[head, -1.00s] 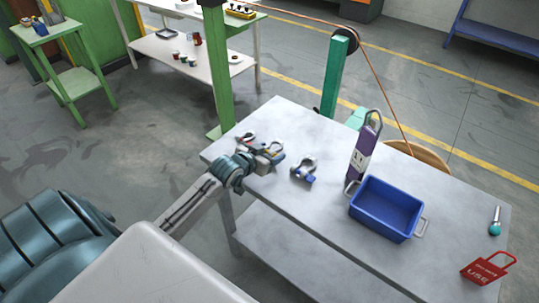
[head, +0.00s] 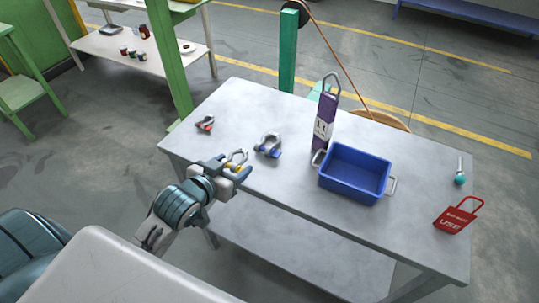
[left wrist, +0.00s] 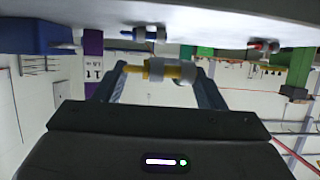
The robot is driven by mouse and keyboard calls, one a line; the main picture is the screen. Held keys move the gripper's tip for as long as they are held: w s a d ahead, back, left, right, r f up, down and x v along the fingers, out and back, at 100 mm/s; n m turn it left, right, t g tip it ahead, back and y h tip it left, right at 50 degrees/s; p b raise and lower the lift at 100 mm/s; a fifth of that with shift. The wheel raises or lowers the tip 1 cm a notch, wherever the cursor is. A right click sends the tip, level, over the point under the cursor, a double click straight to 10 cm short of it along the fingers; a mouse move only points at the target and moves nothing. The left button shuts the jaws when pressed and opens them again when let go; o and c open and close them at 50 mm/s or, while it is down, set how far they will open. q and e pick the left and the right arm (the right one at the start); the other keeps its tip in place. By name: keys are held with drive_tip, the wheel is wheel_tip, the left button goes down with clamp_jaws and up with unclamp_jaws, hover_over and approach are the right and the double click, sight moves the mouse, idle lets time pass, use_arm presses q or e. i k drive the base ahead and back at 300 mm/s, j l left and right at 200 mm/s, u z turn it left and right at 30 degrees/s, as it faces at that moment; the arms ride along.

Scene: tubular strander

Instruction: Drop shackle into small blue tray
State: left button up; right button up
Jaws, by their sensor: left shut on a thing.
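My left gripper (head: 233,170) is shut on a grey shackle with a yellow pin (head: 237,158), near the table's front-left edge. In the left wrist view the yellow-pinned shackle (left wrist: 160,71) sits between the two fingers, clear of the table surface. The small blue tray (head: 354,192), with grey side handles, stands on the table to the right of the gripper. It also shows in the left wrist view (left wrist: 35,37). Its visible inside looks empty. A shackle with a blue pin (head: 268,146) and one with a red pin (head: 205,123) rest on the table. My right gripper is out of view.
A purple tagged item with a grey loop (head: 323,120) stands upright behind the tray's left end. A green post (head: 172,60) rises behind the table's left corner.

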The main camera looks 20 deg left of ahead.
sight(349, 176)
drive_tip(key=k+j+z, duration=0.1)
drive_tip(key=z, duration=0.3)
drive_tip(key=k+z, duration=0.15)
drive_tip(key=z, duration=0.25)
drive_tip(key=k+j+z, duration=0.1)
drive_tip(key=z, duration=0.3)
